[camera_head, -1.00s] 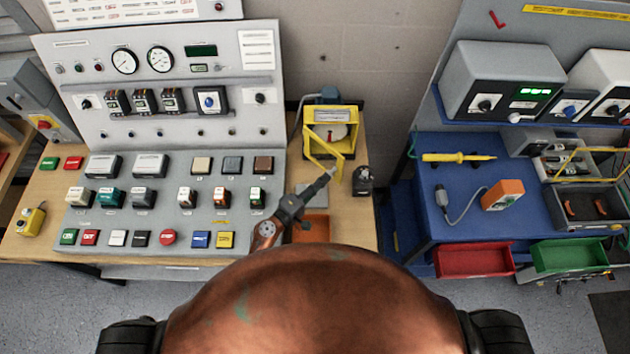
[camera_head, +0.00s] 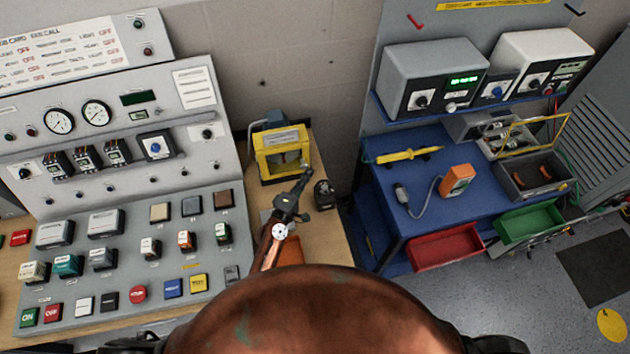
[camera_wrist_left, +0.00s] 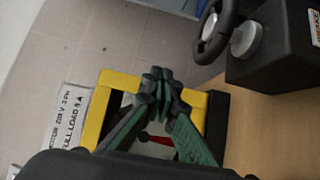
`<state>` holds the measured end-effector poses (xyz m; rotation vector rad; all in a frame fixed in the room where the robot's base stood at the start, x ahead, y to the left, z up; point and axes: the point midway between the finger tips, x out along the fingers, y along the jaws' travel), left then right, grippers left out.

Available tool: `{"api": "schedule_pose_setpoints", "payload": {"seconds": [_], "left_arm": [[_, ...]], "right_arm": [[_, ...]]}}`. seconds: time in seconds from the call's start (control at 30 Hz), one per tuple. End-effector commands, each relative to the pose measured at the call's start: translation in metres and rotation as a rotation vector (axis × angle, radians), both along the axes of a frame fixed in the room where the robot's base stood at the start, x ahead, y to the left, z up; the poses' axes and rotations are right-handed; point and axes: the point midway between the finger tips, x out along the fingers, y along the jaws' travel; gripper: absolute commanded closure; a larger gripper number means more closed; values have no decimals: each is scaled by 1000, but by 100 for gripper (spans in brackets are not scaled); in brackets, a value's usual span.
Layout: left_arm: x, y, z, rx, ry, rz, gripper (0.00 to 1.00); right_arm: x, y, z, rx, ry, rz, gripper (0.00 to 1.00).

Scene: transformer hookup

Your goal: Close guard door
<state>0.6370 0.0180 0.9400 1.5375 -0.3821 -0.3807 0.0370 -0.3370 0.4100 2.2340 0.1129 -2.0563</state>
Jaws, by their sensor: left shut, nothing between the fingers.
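My left gripper (camera_head: 306,170) is shut and empty, at the right side of the yellow frame. In the left wrist view its fingertips (camera_wrist_left: 160,78) are together in front of the yellow frame (camera_wrist_left: 96,112). They hide part of the opening, and I cannot tell whether they touch the frame. My right gripper is out of view.
A black device with a round knob (camera_head: 324,195) stands just right of the gripper; it also shows in the left wrist view (camera_wrist_left: 275,50). The grey control panel (camera_head: 200,150) is on the left. A blue bench (camera_head: 440,165) stands to the right across a gap.

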Motion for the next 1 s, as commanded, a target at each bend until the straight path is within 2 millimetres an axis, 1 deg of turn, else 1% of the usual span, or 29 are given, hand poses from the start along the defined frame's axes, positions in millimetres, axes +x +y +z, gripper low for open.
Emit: {"api": "schedule_pose_setpoints", "payload": {"seconds": [0.1,0.23,0.73,0.87,1.0], "left_arm": [[5,3,-1,0,1,6,100],[7,5,-1,0,1,10,100],[8,4,1,0,-1,9,100],[0,1,0,0,1,8,100],[-17,-9,0,0,2,1,100]], "right_arm": [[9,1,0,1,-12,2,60],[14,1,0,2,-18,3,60],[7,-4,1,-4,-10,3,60],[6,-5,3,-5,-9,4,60],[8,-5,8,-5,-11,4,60]]}}
